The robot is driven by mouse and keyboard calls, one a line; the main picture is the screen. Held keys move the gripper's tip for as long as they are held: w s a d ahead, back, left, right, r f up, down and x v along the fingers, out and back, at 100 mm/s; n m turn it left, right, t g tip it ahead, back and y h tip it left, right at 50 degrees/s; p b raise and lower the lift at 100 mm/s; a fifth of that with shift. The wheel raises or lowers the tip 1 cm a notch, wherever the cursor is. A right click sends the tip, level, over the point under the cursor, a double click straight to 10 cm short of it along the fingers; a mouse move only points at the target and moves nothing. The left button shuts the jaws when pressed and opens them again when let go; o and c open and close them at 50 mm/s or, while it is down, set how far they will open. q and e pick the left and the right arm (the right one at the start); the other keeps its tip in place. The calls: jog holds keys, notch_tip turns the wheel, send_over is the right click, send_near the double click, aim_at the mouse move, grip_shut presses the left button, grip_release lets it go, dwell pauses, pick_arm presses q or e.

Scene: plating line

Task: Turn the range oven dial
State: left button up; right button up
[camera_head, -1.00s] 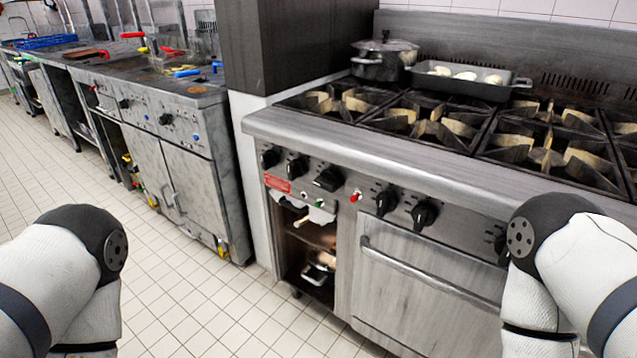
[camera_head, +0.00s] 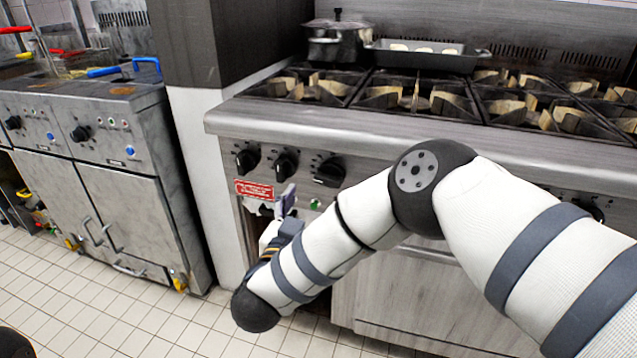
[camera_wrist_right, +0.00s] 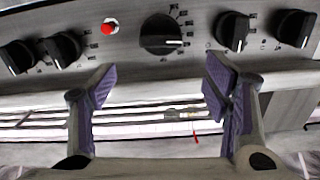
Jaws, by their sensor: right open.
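The range oven dial (camera_head: 328,172) is a large black knob on the range's front panel, right of two smaller knobs. In the right wrist view the dial (camera_wrist_right: 162,35) lies beyond the gap between my fingers, its white pointer mark horizontal. My right gripper (camera_head: 283,207) is low in front of the panel, partly hidden by my own forearm. In the wrist view my right gripper (camera_wrist_right: 162,88) is open and empty, fingers apart on either side of the dial's line and not visibly touching it. My left gripper is out of view.
Smaller black knobs (camera_wrist_right: 235,30) flank the dial, and a red indicator (camera_wrist_right: 109,27) is close beside it. The range top (camera_head: 400,125) overhangs the panel. A pot (camera_head: 338,42) and a tray (camera_head: 425,58) stand on the burners. A fryer unit (camera_head: 100,140) stands left.

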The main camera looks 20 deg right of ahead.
aim_at(327, 181)
jog(key=b+x, duration=0.1)
jog(key=x, duration=0.8)
jog(key=shift+w+d+f, duration=0.1)
jog(key=c, duration=1.2)
